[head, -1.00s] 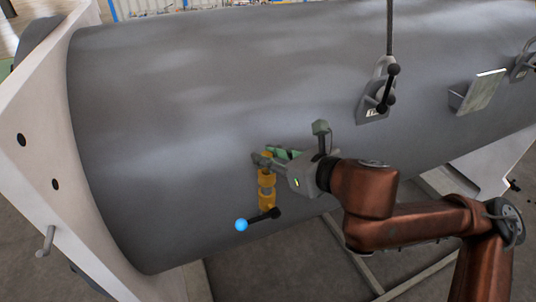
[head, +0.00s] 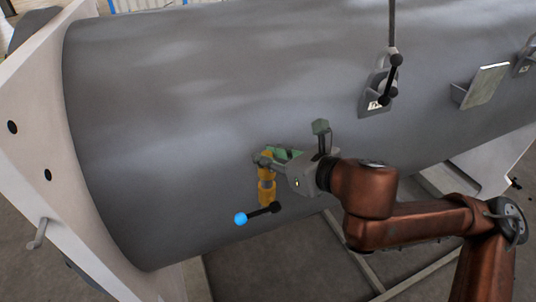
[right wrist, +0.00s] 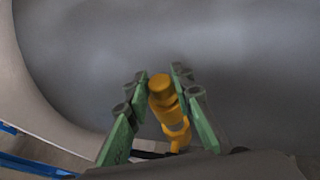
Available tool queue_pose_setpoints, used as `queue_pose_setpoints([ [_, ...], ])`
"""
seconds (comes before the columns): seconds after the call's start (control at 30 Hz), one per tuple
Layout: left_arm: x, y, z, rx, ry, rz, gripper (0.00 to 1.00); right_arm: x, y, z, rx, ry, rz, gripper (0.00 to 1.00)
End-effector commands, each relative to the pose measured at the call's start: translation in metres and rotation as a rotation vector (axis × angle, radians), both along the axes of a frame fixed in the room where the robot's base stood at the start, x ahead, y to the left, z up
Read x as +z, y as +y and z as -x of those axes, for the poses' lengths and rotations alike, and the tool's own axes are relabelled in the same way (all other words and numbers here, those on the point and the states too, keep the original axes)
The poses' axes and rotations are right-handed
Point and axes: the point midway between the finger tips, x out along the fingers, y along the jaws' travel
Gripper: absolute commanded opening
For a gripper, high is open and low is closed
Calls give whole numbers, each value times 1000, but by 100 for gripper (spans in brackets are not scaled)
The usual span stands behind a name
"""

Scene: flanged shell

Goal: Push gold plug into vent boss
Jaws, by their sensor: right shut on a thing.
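A gold plug (right wrist: 162,91) stands between the green-padded fingers of my right gripper (right wrist: 157,82) in the right wrist view. The gripper is shut on it. In the head view my right gripper (head: 272,158) is at the lower front of the grey shell, with its fingers around the upper gold part (head: 265,172). A lower gold fitting (head: 265,198), which looks like the vent boss, is directly below it in line. A greyish band shows between them; I cannot tell how deep the plug sits. My left gripper is not in view.
A dark lever with a blue ball (head: 240,218) and a black knob (head: 276,208) is by the lower gold fitting. The large grey shell (head: 170,120) fills the view, with a pale flange (head: 30,150) at left. A shackle and bracket (head: 378,95) are upper right.

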Motion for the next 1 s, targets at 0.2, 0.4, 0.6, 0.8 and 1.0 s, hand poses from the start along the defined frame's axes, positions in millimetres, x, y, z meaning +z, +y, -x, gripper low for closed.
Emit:
queue_pose_setpoints([
  [0.2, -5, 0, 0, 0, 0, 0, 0, -4, 0, 0, 0, 0, 0, 24],
  [0.4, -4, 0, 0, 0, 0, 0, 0, -4, 0, 0, 0, 0, 0, 38],
  [0.6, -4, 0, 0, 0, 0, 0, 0, -4, 0, 0, 0, 0, 0, 42],
  [0.8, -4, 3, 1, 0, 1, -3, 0, 0, 0, 0, -1, -2, 0, 42],
  [1.0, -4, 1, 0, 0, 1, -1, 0, 31, 0, 0, -1, -5, -2, 42],
])
